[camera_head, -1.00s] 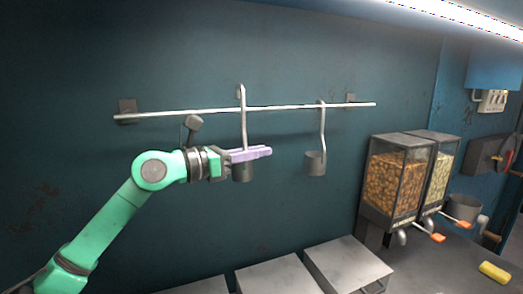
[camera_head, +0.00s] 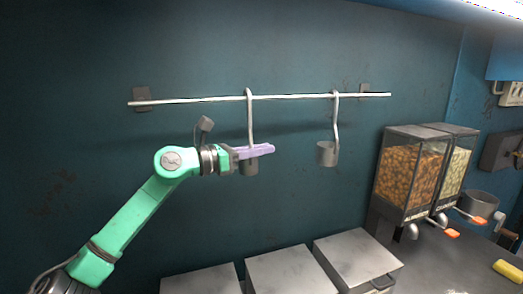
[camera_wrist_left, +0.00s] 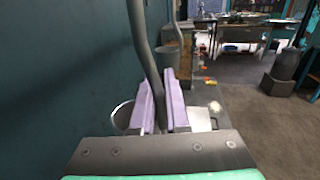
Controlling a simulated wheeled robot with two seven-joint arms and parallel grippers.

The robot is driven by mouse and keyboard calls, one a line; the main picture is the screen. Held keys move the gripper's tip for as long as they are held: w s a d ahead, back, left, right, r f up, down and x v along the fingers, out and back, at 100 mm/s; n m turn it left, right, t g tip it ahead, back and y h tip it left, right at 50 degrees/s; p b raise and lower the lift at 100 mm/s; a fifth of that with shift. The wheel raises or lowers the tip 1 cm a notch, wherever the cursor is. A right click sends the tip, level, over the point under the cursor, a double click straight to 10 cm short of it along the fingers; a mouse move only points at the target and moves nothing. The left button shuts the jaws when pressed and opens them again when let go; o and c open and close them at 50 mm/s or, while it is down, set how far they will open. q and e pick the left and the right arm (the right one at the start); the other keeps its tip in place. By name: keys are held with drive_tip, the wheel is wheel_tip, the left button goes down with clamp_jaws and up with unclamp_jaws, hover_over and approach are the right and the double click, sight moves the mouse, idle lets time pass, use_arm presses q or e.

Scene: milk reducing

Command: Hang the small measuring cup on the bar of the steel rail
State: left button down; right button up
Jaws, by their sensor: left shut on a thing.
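The small measuring cup (camera_head: 249,168) is grey, with a long handle ending in a hook, and hangs upright below my left gripper (camera_head: 268,149). The lavender fingers are shut on its handle and hide part of it. In the left wrist view, the handle (camera_wrist_left: 145,50) runs up from between the fingers, and the cup's rim (camera_wrist_left: 121,117) shows below. The steel rail's bar (camera_head: 200,100) runs across the wall. The hook's top is slightly above the bar and overlaps it in the head view; I cannot tell whether it touches. My right gripper is not in view.
Another grey cup (camera_head: 326,153) hangs from the bar to the right. Two dispensers (camera_head: 408,172) stand on the counter at the right, with a grey container (camera_head: 478,205) beside them. Metal lids (camera_head: 283,270) lie along the bottom. The wall between the two cups is clear.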

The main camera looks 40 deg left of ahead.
use_arm(q)
drive_tip(key=c, duration=0.8)
unclamp_jaws()
drive_tip(key=shift+c, duration=0.2)
drive_tip(key=shift+s+f, duration=0.1)
drive_tip(key=b+v, duration=0.6)
drive_tip(key=v, duration=0.8)
drive_tip(key=shift+s, duration=0.2)
